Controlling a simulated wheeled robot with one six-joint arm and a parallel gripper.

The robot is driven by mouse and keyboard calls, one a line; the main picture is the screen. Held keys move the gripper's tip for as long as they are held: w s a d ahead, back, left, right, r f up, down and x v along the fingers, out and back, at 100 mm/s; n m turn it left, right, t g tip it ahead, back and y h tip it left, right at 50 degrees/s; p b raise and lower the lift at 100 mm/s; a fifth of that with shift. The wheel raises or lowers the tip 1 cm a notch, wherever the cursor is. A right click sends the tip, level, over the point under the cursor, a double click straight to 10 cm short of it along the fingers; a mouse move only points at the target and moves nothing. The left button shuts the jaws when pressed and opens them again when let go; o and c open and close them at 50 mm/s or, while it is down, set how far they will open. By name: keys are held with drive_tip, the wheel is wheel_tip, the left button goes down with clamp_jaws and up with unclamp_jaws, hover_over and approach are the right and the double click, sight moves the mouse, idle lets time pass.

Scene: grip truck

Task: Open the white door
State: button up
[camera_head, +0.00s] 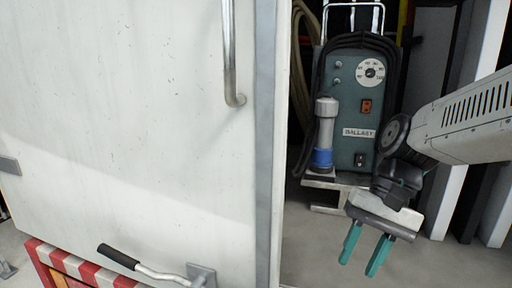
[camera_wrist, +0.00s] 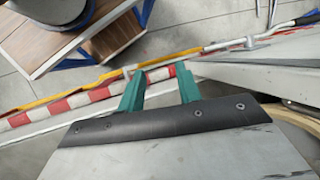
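The white door (camera_head: 125,110) fills the left half of the head view, with its right edge along a grey frame strip (camera_head: 265,140). A vertical metal bar handle (camera_head: 231,60) is at its upper right. A lever with a black grip (camera_head: 119,257) is at its lower edge, fixed to a metal plate. My gripper (camera_head: 362,258) is to the right of the door, apart from it, with teal fingers pointing down. In the wrist view my gripper (camera_wrist: 160,85) has its fingers spread with nothing between them.
A green-grey BALLAST unit (camera_head: 350,110) stands on a shelf behind my arm. White panels (camera_head: 470,90) stand at the right. A red and white striped edge (camera_head: 75,268) runs below the door. In the wrist view a wooden-topped table (camera_wrist: 112,42) is at upper left. Open floor (camera_head: 320,245) lies below my gripper.

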drive_tip(key=w+a+r+m+g+y, duration=0.1)
drive_tip(key=w+a+r+m+y, duration=0.25)
drive_tip(key=w, duration=0.45)
drive_tip(key=w+a+r+m+y, duration=0.2)
drive_tip(key=w+a+m+y, duration=0.25)
drive_tip(key=w, duration=0.25)
drive_tip(key=w+a+r+m+y, duration=0.25)
drive_tip(key=w+r+y, duration=0.2)
drive_tip(key=r, duration=0.35)
drive_tip(key=x, duration=0.6)
drive_tip(key=shift+s+a+m, duration=0.25)
drive_tip(key=shift+s+m, duration=0.05)
drive_tip(key=shift+m, duration=0.15)
drive_tip(key=shift+y, duration=0.25)
clamp_jaws()
